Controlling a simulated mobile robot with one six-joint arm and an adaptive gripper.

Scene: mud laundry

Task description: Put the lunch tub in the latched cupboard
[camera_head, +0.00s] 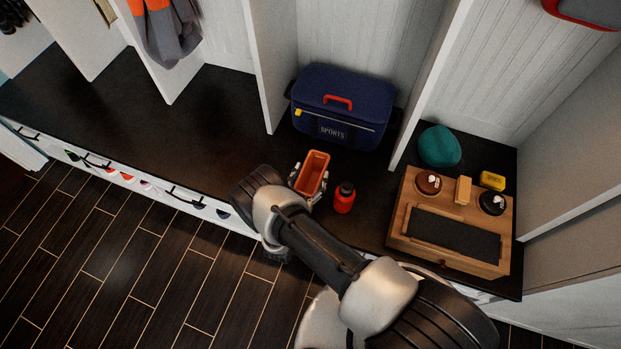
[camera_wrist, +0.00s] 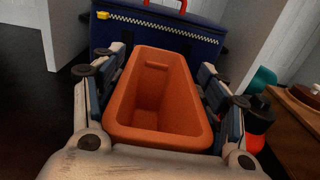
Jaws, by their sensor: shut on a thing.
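The lunch tub (camera_head: 313,172) is an orange, open-topped rectangular box and looks empty. In the wrist view the tub (camera_wrist: 158,100) sits between both fingers, with a pad against each long side. My gripper (camera_head: 308,182) is shut on it, over the dark bench top in front of the sports bag. I cannot tell whether the tub touches the bench. I cannot make out a latched cupboard in either view.
A blue sports bag (camera_head: 341,105) stands just behind the tub. A red bottle (camera_head: 344,197) is close on the right. Further right are a wooden shoe-care box (camera_head: 453,256), a teal hat (camera_head: 439,146) and a yellow block (camera_head: 492,180). The bench (camera_head: 130,110) is clear on the left; white dividers rise behind.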

